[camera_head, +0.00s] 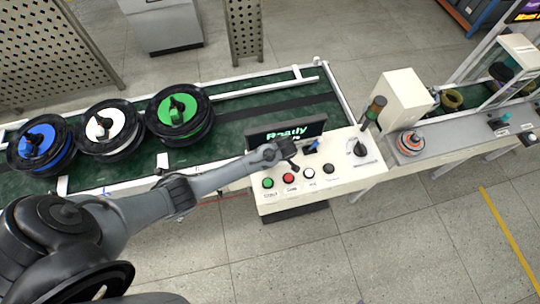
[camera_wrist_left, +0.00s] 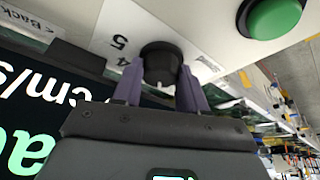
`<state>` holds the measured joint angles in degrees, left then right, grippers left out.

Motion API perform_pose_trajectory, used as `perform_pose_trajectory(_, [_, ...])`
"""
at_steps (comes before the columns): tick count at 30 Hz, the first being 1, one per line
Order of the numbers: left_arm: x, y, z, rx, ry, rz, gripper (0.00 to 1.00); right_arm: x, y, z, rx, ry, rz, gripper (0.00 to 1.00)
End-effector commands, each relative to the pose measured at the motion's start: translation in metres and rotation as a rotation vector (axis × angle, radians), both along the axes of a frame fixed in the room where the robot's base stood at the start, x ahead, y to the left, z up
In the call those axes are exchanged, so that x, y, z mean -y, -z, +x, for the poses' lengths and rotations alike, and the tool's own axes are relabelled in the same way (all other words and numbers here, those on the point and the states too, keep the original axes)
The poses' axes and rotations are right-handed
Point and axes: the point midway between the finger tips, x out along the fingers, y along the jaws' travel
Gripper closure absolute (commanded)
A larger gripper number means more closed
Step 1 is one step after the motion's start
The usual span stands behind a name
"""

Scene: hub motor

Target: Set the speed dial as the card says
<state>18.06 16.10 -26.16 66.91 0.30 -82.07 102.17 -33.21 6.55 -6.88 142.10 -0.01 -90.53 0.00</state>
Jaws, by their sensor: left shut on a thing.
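My left gripper (camera_head: 290,162) is over the control panel (camera_head: 330,172), between the display and the button row. In the left wrist view its purple fingers (camera_wrist_left: 160,88) are shut on a black speed dial knob (camera_wrist_left: 160,61), one on each side. The digits 4 and 5 are printed on the white panel beside the knob. The knob's pointer is not clear. In the head view the arm hides the dial. The display (camera_head: 305,127) reads "Ready", with a partly hidden line below; "cm/s" shows in the wrist view. I cannot make out a card. My right gripper is not in view.
A green button (camera_head: 268,183), also in the wrist view (camera_wrist_left: 272,18), sits beside red, white and black buttons.

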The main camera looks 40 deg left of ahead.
Motion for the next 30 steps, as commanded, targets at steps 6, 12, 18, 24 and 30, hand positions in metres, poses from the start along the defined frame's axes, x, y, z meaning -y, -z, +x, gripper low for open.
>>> perform_pose_trajectory(6, [-0.001,-0.003,-0.002,-0.002,0.113,0.001,0.89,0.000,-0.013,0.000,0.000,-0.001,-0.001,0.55])
perform_pose_trajectory(12, [-0.001,-0.003,-0.003,-0.003,0.280,0.000,0.89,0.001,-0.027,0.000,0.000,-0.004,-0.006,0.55])
perform_pose_trajectory(18, [-0.001,-0.003,-0.004,-0.002,0.471,-0.001,0.89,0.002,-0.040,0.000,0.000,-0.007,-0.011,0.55])
perform_pose_trajectory(24, [-0.002,-0.003,-0.005,-0.001,0.660,-0.001,0.89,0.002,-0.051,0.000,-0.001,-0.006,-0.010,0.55])
perform_pose_trajectory(30, [-0.003,-0.002,-0.005,-0.002,0.851,0.000,0.89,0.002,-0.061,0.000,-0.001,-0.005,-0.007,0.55])
